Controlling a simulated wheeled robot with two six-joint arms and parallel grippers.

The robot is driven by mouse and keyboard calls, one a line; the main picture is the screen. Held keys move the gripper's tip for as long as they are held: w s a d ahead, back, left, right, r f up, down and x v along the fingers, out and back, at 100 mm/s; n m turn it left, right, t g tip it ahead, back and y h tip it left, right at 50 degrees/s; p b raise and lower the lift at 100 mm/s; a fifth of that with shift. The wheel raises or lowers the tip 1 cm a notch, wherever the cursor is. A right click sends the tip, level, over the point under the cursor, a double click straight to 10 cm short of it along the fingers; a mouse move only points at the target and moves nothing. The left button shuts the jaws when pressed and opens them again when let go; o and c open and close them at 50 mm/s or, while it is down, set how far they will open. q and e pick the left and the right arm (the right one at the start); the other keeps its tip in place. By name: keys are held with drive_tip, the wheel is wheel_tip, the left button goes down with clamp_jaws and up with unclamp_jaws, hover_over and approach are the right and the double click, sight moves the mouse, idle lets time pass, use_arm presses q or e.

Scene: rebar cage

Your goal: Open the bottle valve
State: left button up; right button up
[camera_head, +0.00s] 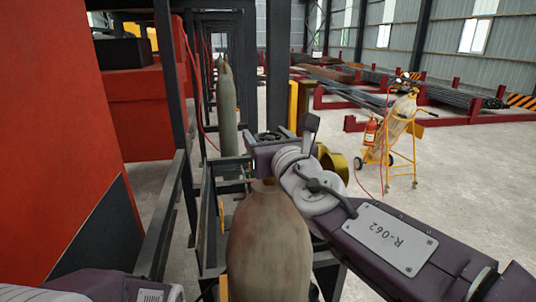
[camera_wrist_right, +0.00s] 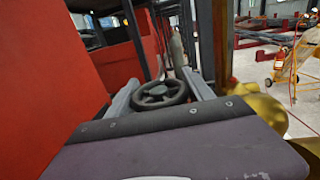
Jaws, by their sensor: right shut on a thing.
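A brown, rusty gas bottle (camera_head: 268,245) stands upright at the front middle of the head view. My right gripper (camera_head: 270,138) is over its top and hides the valve there. In the right wrist view, the bottle valve's dark round handwheel (camera_wrist_right: 160,93) sits between the two grey fingers of my right gripper (camera_wrist_right: 160,87), which is shut on it. The valve body below the wheel is hidden. My left arm shows only as a piece at the lower left edge of the head view; its gripper is out of view.
A dark metal frame (camera_head: 173,205) and a red cabinet (camera_head: 60,150) stand close on the left. A grey-green bottle (camera_head: 227,110) stands farther back. A yellow trolley (camera_head: 413,145) with a bottle stands at right on open concrete floor.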

use_arm(q)
drive_tip(key=shift+f+b, duration=0.75)
drive_tip(key=shift+f, duration=0.4)
use_arm(e)
drive_tip(key=shift+a+f+n+g+y, duration=0.2)
drive_tip(key=shift+n+g+y, duration=0.1)
drive_tip(key=shift+n+y, duration=0.3)
drive_tip(key=shift+y, duration=0.3)
drive_tip(key=o, duration=1.4)
drive_tip(key=shift+c, duration=0.2)
use_arm(q)
drive_tip(key=shift+w, duration=0.15)
use_arm(e)
drive_tip(key=shift+w, duration=0.2)
drive_tip(key=shift+s+r, duration=0.1)
